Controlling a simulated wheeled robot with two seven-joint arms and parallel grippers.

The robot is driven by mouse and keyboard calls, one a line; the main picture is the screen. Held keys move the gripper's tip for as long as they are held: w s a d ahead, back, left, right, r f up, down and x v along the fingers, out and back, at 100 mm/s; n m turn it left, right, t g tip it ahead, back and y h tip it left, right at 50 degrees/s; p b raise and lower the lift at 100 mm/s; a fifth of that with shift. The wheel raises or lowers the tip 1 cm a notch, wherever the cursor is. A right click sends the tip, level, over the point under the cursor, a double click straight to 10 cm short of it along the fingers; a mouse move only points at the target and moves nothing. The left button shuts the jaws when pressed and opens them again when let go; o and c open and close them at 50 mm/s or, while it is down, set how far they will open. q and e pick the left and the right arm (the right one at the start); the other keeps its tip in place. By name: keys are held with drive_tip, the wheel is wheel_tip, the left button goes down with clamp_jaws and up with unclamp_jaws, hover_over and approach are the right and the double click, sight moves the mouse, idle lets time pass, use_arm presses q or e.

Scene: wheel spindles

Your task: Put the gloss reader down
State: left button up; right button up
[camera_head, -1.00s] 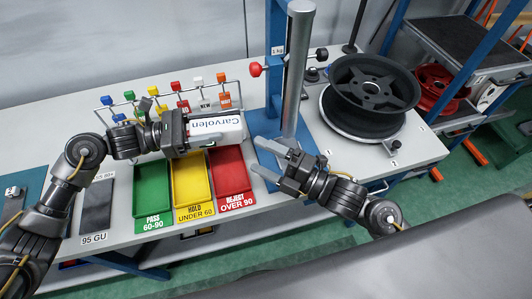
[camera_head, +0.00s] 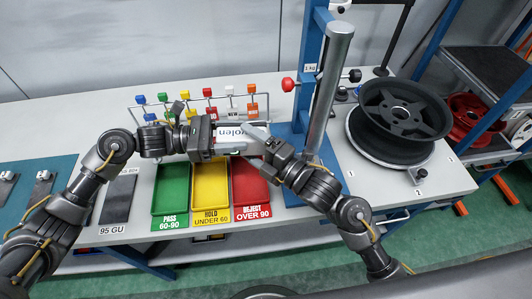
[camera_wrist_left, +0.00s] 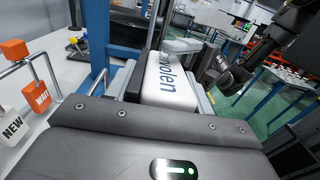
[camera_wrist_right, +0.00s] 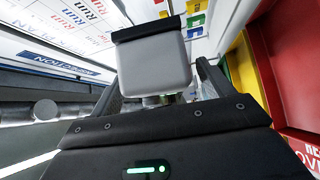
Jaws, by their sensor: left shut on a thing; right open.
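The reader also shows between the left fingers in the left wrist view (camera_wrist_left: 170,82). My right gripper (camera_head: 256,143) is open at the reader's right end. In the right wrist view the reader's grey end (camera_wrist_right: 154,68) stands between the open fingers; I cannot tell whether they touch it. The arms partly cover the reader in the head view.
Below are the green PASS tray (camera_head: 171,190), yellow HOLD tray (camera_head: 211,187) and red REJECT tray (camera_head: 250,187). A grey 95 GU plate (camera_head: 118,200) lies left. A rack of coloured tags (camera_head: 210,94) stands behind. A steel column (camera_head: 329,85) and black wheel (camera_head: 404,110) are to the right.

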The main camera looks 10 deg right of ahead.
drive_tip(key=shift+w+a, duration=0.45)
drive_tip(key=c, duration=1.1)
use_arm(q)
drive_tip(key=o, duration=1.4)
drive_tip(key=shift+c, duration=0.2)
use_arm(e)
drive_tip(key=shift+r, duration=0.1)
drive_tip(key=shift+c, duration=0.9)
use_arm(q)
drive_tip(key=shift+a, duration=0.1)
